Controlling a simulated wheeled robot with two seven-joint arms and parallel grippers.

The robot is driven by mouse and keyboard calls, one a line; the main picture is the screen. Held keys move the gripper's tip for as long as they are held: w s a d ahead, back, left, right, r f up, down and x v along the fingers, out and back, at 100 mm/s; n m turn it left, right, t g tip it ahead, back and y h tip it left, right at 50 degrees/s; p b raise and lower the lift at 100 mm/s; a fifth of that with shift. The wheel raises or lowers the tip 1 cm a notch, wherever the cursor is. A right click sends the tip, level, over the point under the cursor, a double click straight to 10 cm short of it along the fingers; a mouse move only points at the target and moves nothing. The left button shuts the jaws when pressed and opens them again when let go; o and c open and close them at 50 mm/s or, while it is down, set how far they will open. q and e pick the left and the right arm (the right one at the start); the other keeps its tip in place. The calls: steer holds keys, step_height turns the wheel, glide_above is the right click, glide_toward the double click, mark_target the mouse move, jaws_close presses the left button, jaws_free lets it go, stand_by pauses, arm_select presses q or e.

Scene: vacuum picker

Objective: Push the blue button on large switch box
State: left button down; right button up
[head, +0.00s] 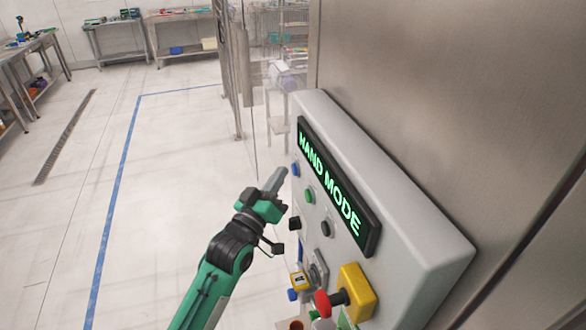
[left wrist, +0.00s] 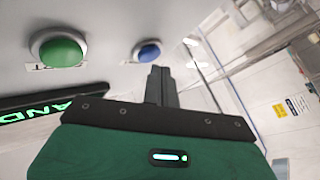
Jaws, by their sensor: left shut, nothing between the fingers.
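The large grey switch box (head: 405,215) is mounted on a metal wall and its display reads "HAND MODE". The blue button (head: 296,170) is near the far end of its front face, with a green button (head: 310,196) beside it. My left gripper (head: 277,179) is shut and empty, its fingertips pointing toward the blue button. In the left wrist view, the blue button (left wrist: 149,53) shows just beyond the shut fingertips (left wrist: 160,72), with the green button (left wrist: 62,52) to its left. Whether the tips touch the button I cannot tell. My right gripper is out of view.
A yellow box with a red emergency button (head: 356,292) and a smaller yellow switch (head: 299,280) sit at the near end of the box. A glass partition (head: 240,80) stands behind. The floor (head: 165,180) to the left is clear.

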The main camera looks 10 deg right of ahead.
arm_select(q)
steer(key=shift+a, duration=0.25)
steer(key=shift+s+a+p, duration=0.1)
steer(key=shift+s+a, duration=0.1)
steer(key=shift+a, duration=0.6)
steer(key=shift+s+a+p, duration=0.15)
steer(key=shift+a, duration=0.7)
steer(key=shift+s+a+p, duration=0.1)
steer(key=shift+s+a, duration=0.1)
steer(key=shift+a, duration=0.6)
